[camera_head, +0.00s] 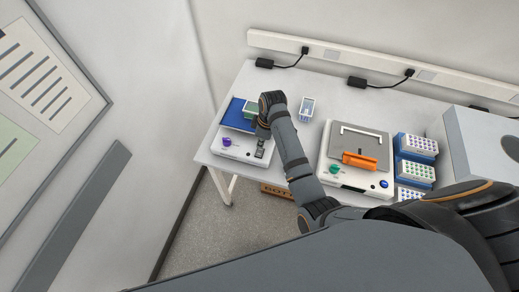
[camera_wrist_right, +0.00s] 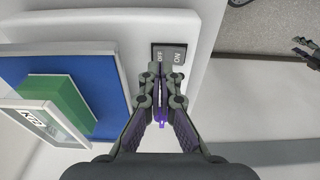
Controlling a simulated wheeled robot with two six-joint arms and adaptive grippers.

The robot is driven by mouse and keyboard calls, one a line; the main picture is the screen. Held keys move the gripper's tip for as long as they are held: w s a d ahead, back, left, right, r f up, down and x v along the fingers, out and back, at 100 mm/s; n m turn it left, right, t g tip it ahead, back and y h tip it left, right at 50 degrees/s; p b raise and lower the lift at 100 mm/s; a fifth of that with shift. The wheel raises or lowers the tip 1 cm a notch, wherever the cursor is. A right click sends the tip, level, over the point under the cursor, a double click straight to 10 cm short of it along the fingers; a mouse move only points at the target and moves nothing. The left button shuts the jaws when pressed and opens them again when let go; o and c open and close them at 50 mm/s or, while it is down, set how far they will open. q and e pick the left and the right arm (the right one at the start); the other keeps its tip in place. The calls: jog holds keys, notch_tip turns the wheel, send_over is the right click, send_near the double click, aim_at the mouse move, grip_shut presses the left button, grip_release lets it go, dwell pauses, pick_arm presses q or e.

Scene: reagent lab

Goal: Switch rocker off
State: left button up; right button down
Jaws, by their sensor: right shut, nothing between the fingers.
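The rocker (camera_head: 240,147) is a white box at the left end of the bench, with a blue platform (camera_head: 235,112) and a purple knob (camera_head: 227,142). Its dark switch (camera_head: 260,153) is at the front right corner. In the right wrist view the switch (camera_wrist_right: 169,54) shows OFF and ON lettering; which side is pressed I cannot tell. My right gripper (camera_wrist_right: 160,70) is shut and empty, its tips just beside the switch; contact is unclear. In the head view the right gripper (camera_head: 263,133) points down over the rocker. Small dark finger-like parts at the wrist view's right edge may be my left gripper (camera_wrist_right: 306,50).
A green box (camera_head: 251,109) sits on the blue platform. A second white device (camera_head: 345,185) with an orange bar (camera_head: 360,161) stands to the right, then blue tube racks (camera_head: 416,145) and a grey box (camera_head: 485,140). A small tray (camera_head: 307,109) stands behind.

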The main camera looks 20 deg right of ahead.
aim_at(261, 150)
jog(key=shift+r, duration=2.45)
jog(key=shift+f, duration=0.1)
